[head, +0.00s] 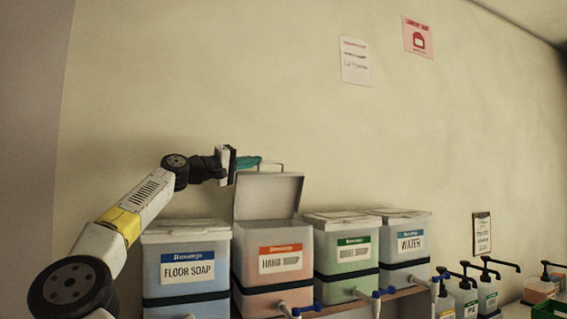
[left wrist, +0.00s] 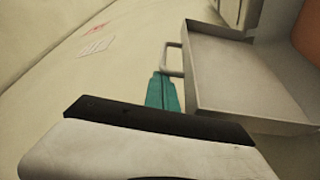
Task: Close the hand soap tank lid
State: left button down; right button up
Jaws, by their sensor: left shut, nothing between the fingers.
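The hand soap tank (head: 272,262) is the one with the orange label, second from the left in the row. Its lid (head: 268,196) stands raised, tilted up at the back of the tank. A thin handle (head: 270,165) shows at the lid's top edge. My left gripper (head: 256,161) is shut with teal fingers, beside the handle; I cannot tell if they touch. In the left wrist view the teal fingers (left wrist: 162,92) end close to the handle (left wrist: 172,58), with the lid (left wrist: 235,75) to the right. My right gripper is not in view.
The floor soap tank (head: 187,268) stands left, its lid down. A green-labelled tank (head: 345,257) and the water tank (head: 405,245) stand right, lids down. Several pump bottles (head: 467,297) are at the far right. The wall above is clear except for posted sheets.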

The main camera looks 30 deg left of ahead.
pick_arm(q)
jog(key=s+d+f+m+h, duration=0.2)
jog(key=s+d+f+m, duration=0.3)
jog(key=d+f, duration=0.1)
jog(key=shift+d, duration=0.2)
dwell(0.4)
jog(key=shift+s, duration=0.1)
